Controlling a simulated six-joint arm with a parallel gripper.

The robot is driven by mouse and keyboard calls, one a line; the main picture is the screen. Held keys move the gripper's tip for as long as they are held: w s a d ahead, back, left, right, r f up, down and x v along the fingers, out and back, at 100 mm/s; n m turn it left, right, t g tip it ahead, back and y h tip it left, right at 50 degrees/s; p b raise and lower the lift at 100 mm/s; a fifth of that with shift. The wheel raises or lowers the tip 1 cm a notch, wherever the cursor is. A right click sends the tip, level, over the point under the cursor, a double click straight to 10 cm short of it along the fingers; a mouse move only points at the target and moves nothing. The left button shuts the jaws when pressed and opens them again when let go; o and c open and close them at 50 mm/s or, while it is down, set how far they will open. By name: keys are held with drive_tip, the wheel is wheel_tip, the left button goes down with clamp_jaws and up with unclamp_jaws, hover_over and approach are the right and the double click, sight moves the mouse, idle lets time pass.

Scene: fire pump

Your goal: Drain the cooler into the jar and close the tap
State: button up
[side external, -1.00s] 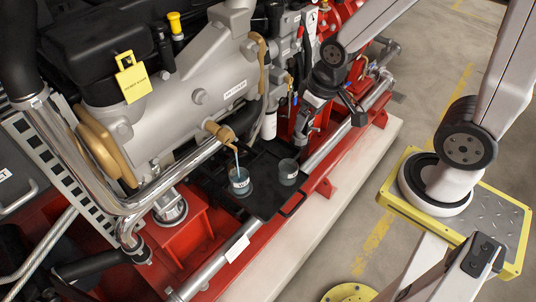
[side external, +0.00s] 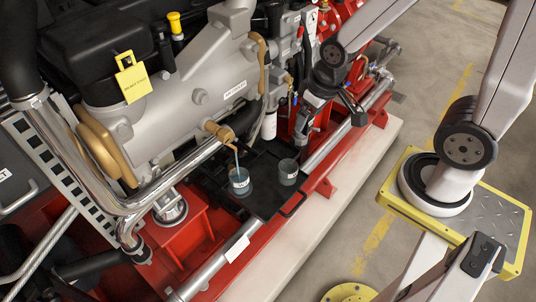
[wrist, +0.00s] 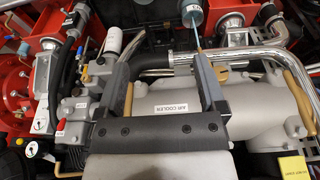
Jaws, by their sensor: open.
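The grey cooler (side external: 190,100) lies along the engine and carries an AIR COOLER label (wrist: 168,108) in the wrist view. Its brass tap (side external: 218,132) is at the lower side, and a thin pale-blue stream (side external: 237,156) runs from it into a jar (side external: 239,183). The jar stands upright with bluish liquid in it. In the wrist view the jar (wrist: 193,14) and stream show beyond the right finger; the tap is hard to make out there. My gripper (wrist: 161,58) is open and empty, above the cooler. In the side view the gripper is right of the tap, apart from it.
A second jar (side external: 288,172) stands right of the first on a black tray (side external: 262,203). A yellow tag (side external: 132,80) hangs above the cooler's left end. Chrome pipes (side external: 170,182), hoses and valves crowd the area. The concrete floor (side external: 420,110) at right is open.

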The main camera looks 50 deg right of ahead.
sight(229, 138)
idle(0.3)
drive_tip(key=w+a+f+n+t, duration=0.3)
drive_tip(key=t, duration=0.1)
drive_tip(key=w+a+f+n+t, duration=0.3)
drive_tip(key=w+a+t, duration=0.1)
drive_tip(key=t, duration=0.1)
drive_tip(key=w+a+f+n+t, duration=0.3)
drive_tip(key=t, duration=0.1)
drive_tip(key=shift+w+a+t, duration=0.2)
drive_tip(key=shift+w+t, duration=0.1)
drive_tip(key=shift+w, duration=0.05)
drive_tip(key=shift+s+a+r+n+t, duration=0.1)
drive_tip(key=shift+s+a+n+t, duration=0.25)
drive_tip(key=shift+s+n+t, duration=0.5)
drive_tip(key=shift+w, duration=0.1)
drive_tip(key=shift+w, duration=3.9)
